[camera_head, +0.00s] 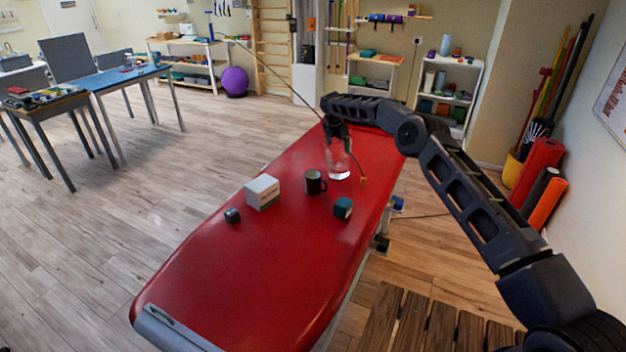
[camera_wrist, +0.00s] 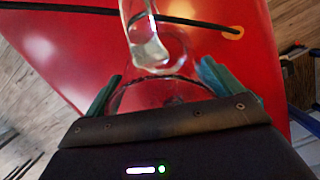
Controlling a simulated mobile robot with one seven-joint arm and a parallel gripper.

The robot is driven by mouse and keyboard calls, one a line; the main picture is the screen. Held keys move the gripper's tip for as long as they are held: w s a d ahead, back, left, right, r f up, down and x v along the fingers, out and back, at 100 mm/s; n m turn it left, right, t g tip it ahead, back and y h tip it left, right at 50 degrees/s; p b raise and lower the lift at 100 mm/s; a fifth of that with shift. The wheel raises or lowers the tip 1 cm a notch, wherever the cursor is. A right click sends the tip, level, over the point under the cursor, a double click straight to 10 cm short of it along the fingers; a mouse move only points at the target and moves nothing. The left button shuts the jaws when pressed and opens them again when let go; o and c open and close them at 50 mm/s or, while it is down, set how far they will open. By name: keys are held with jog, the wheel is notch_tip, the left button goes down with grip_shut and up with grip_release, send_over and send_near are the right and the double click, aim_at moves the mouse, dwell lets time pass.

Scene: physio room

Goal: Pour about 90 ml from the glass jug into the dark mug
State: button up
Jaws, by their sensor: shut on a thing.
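The glass jug (camera_head: 338,160) is clear, looks upright, and has a little clear liquid low in it. My gripper (camera_head: 337,128) is shut on its upper part from above. In the wrist view the jug (camera_wrist: 148,45) shows between the two teal fingers of my gripper (camera_wrist: 160,80), with its rim near my palm. I cannot tell whether its base touches the red table (camera_head: 230,275). The dark mug (camera_head: 315,182) stands upright on the table, just left of the jug and apart from it. Its inside is too small to read. The mug is not clear in the wrist view.
A white box (camera_head: 262,191) and a small dark grey block (camera_head: 232,215) lie left of the mug. A dark teal box (camera_head: 343,207) sits in front of the jug. A thin dark cord with an orange end (camera_head: 362,182) runs close by the jug.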

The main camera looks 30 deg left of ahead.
jog(key=shift+w+d+f+g+y+b, duration=0.1)
jog(key=shift+w+f+g+y+b, duration=0.05)
jog(key=shift+w+g+b, duration=0.25)
jog(key=shift+w+d+f+g+y+b, duration=0.15)
jog(key=shift+w+g, duration=0.1)
jog(key=shift+g, duration=0.25)
jog(key=shift+w+g+b, duration=0.1)
jog(key=shift+g+b, duration=0.2)
jog(key=shift+b, duration=0.05)
dwell(1.1)
